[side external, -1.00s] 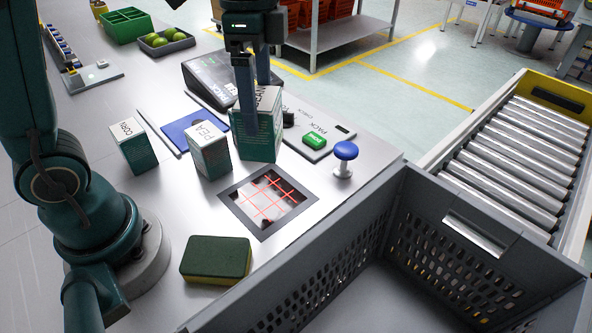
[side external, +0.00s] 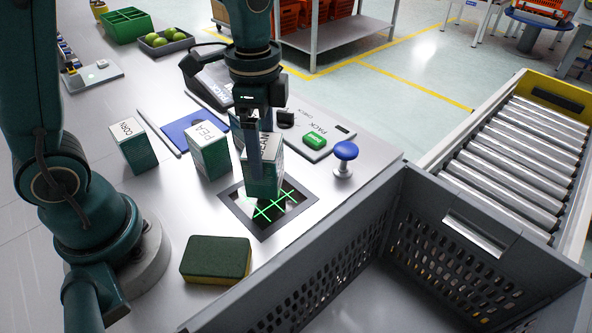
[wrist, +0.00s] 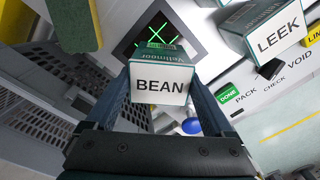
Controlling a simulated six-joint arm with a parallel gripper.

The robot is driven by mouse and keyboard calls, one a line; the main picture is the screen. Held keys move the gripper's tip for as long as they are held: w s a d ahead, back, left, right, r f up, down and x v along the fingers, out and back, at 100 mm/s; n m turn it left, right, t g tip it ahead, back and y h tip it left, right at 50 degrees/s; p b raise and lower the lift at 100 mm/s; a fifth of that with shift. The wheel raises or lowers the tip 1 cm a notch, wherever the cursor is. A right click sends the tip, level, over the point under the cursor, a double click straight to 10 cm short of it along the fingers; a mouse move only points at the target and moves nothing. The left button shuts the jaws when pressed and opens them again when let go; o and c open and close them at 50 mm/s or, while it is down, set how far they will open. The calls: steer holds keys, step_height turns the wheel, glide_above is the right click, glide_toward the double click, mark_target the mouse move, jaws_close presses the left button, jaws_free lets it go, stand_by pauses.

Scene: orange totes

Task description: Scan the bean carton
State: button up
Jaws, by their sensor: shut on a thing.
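My gripper (side external: 256,165) is shut on the bean carton (side external: 264,178), a white-topped green box. It holds the carton over the far part of the scanner window (side external: 272,210), a dark-framed square in the counter showing a green grid. In the wrist view the carton's white face reads BEAN (wrist: 160,84), between the two fingers (wrist: 158,72). The scanner window with green lines (wrist: 157,38) shows just beyond the carton. Whether the carton touches the glass is unclear.
The pea carton (side external: 208,155) and corn carton (side external: 134,150) stand left of the scanner. A leek carton (wrist: 258,32) shows in the wrist view. A green-yellow sponge (side external: 215,262), blue button (side external: 345,152), green DONE key (side external: 315,139) and grey crate (side external: 480,235) are around.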

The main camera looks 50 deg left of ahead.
steer(key=shift+r, duration=0.1)
steer(key=shift+r, duration=2.2)
steer(key=shift+d, duration=0.1)
